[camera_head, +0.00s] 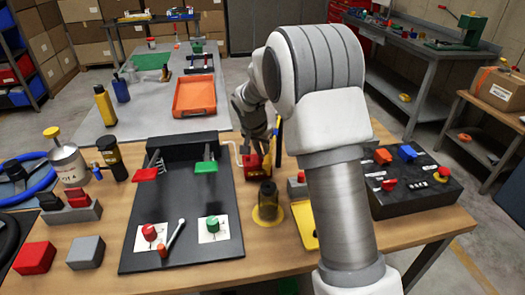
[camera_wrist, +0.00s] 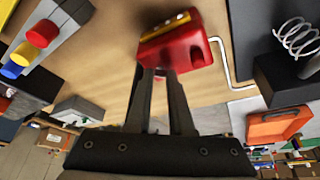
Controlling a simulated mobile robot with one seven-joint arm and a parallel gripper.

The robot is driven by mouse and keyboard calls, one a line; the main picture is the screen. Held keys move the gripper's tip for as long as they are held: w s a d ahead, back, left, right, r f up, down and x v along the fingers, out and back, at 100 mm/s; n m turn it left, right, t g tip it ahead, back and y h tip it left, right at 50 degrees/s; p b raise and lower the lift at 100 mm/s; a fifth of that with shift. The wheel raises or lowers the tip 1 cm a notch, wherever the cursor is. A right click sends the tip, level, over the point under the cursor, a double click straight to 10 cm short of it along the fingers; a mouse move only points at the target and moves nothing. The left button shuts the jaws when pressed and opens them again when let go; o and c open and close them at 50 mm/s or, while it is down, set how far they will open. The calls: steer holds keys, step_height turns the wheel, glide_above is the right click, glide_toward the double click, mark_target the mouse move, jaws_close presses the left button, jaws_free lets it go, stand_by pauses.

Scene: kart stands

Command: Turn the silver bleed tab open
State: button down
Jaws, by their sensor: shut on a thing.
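A small red block (camera_wrist: 182,50) with a yellow strip on it fills the upper middle of the wrist view. It also shows in the head view (camera_head: 252,165), partly behind my arm. A thin bent silver rod (camera_wrist: 222,62) comes off its right side. My gripper (camera_wrist: 156,73) has its fingertips close together at the block's near edge, around a small part far narrower than the block. That part, likely the silver bleed tab, is hidden by the fingertips. In the head view my gripper (camera_head: 268,150) is partly covered by my arm.
A black board (camera_head: 180,200) with red and green knobs lies left of my arm. A dark cylinder on a yellow base (camera_head: 267,205) stands near the block. A black button box (camera_head: 415,187) is on the right. An orange tray (camera_head: 194,97) lies on the farther table.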

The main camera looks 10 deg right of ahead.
steer(key=c, duration=0.8)
jaws_free()
steer(key=p+v, duration=0.1)
steer(key=v, duration=1.6)
steer(key=shift+r, duration=0.3)
